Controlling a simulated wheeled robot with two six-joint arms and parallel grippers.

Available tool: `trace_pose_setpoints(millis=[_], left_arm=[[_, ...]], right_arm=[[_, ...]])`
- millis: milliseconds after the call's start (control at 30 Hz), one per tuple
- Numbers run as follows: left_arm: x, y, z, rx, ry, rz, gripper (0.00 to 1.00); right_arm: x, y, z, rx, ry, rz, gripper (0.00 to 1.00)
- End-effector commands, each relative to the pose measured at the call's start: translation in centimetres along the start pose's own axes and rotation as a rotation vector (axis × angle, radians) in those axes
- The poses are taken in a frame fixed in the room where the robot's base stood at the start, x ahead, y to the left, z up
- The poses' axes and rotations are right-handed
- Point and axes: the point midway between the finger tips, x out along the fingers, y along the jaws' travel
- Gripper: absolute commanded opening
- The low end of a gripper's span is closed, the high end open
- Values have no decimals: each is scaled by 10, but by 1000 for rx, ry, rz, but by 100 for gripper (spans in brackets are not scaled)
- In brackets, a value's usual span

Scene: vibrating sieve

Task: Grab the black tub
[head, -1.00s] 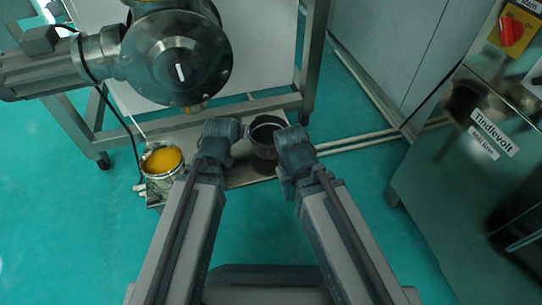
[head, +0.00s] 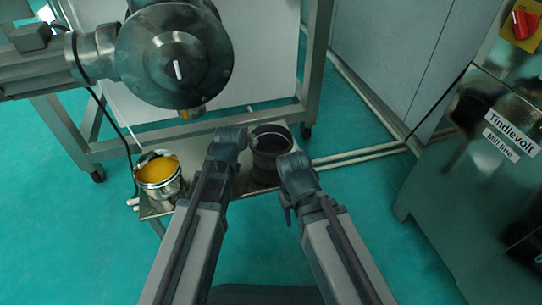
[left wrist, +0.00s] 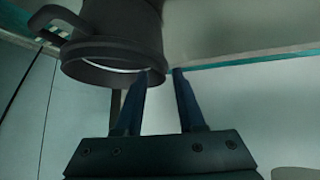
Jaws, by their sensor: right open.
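The black tub (head: 268,166) stands upright on a low shelf, between my two grippers in the head view. In the left wrist view the tub (left wrist: 115,50) appears upside down at the upper left, with its rim and a side handle showing. My left gripper (head: 238,141) is just left of the tub. In the left wrist view its two fingers (left wrist: 160,74) are apart with nothing between them, and one tip overlaps the tub's rim; I cannot tell whether it touches. My right gripper (head: 288,178) is open and empty, just right of the tub.
A metal bucket of yellow material (head: 158,172) stands on the low shelf (head: 240,184) to the left. A round steel machine part (head: 175,55) hangs above. A metal frame leg (head: 313,70) rises behind the tub. A steel cabinet (head: 465,190) stands at the right.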

Motion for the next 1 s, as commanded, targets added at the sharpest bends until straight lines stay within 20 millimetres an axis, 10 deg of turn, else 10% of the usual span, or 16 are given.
trace_pose_setpoints(millis=[867, 1000], left_arm=[[55, 0, -1, 1, 1, 1, 38], [55, 0, -1, 1, 1, 1, 17]], right_arm=[[38, -4, -2, 0, 0, 0, 50], [38, -4, -2, 0, 0, 0, 50]])
